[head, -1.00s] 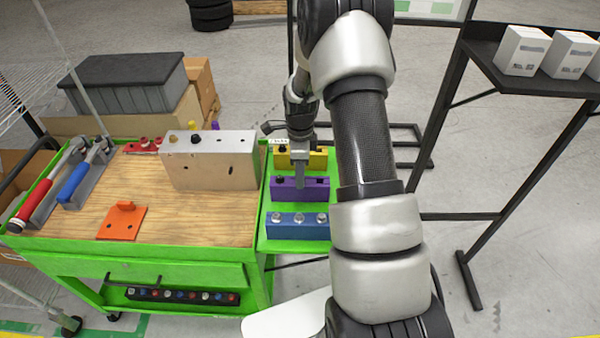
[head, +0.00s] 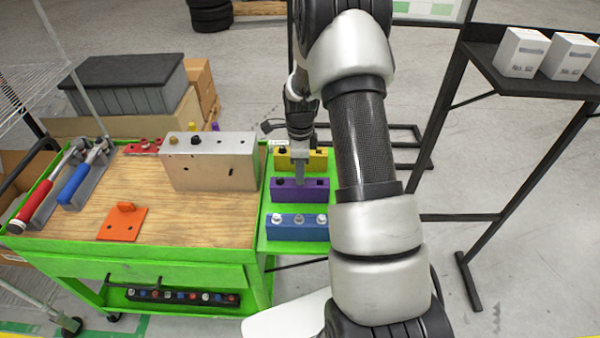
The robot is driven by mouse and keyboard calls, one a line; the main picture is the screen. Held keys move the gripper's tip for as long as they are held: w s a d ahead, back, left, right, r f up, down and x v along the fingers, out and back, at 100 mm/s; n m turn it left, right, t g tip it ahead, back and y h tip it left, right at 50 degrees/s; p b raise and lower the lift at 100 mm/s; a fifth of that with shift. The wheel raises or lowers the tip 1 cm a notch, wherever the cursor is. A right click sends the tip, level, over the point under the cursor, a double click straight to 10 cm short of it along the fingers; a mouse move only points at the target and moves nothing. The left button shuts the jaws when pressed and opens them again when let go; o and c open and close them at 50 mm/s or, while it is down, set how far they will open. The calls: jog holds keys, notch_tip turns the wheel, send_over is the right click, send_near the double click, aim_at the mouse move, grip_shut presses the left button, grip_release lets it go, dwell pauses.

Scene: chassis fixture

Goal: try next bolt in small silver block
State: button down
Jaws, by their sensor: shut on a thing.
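The silver block (head: 215,166) stands upright on the wooden top of the green cart. A brass-coloured bolt and a dark bolt (head: 196,140) sit on its top edge, and several holes show in its face. My gripper (head: 299,180) points down at the purple block (head: 313,193) on the green side shelf. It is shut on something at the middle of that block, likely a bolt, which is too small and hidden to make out. A dark bolt (head: 280,183) stands at the left of the purple block.
A yellow block (head: 316,160) stands behind the purple one, and a blue block (head: 297,228) with silver bolts in front. A red bolt holder (head: 143,147), an orange bracket (head: 122,222) and two hand tools (head: 74,184) lie on the cart.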

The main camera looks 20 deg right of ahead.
notch_tip(320, 180, up, 8)
jog(key=p, duration=0.4)
dwell(0.4)
